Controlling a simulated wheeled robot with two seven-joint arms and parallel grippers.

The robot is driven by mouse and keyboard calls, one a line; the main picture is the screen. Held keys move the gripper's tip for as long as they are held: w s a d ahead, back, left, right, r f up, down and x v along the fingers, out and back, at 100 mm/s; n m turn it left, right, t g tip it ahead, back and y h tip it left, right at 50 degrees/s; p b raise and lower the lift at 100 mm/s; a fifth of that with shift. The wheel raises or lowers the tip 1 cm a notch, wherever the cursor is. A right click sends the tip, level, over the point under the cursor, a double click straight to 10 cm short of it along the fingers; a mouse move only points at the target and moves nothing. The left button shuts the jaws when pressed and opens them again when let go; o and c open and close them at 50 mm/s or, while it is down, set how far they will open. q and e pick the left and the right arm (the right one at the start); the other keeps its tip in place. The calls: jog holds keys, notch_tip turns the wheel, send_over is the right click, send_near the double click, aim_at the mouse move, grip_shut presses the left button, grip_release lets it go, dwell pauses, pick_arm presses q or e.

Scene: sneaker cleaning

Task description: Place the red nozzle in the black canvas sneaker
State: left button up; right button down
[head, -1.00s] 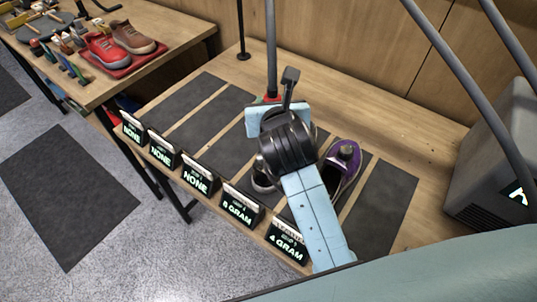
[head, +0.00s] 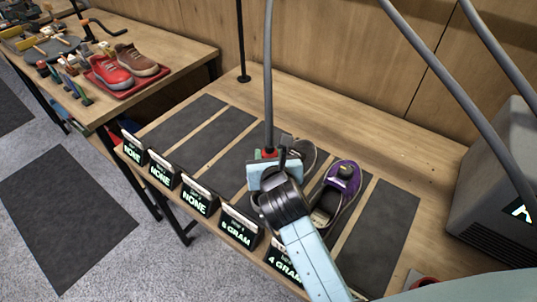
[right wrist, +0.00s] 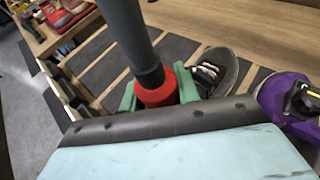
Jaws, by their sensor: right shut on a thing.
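The red nozzle (head: 268,153) is on the end of a grey hose. My right gripper (head: 272,156) is shut on it; its green fingers (right wrist: 157,92) clasp the nozzle in the right wrist view (right wrist: 157,93). The black canvas sneaker (head: 305,154) lies on a dark mat, partly hidden behind my right gripper and arm. In the right wrist view the sneaker, with white laces (right wrist: 209,71), is just right of the nozzle, apart from it in the picture. The nozzle's height above the table is unclear. My left gripper is out of view.
A purple sneaker (head: 352,187) with a black piece in it stands right of the black one. Several signs (head: 239,228) line the table's front edge. Mats (head: 183,123) to the left are empty. A grey machine (head: 492,175) stands at the right.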

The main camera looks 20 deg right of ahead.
jog(key=shift+f, duration=0.1)
jog(key=c, duration=1)
grip_release()
jog(key=shift+s+r, duration=0.15)
jog(key=shift+r, duration=0.05)
jog(key=v, duration=1.1)
jog(key=shift+s+a+r, duration=0.1)
jog(key=shift+s+r, duration=0.05)
jog(key=shift+s, duration=0.15)
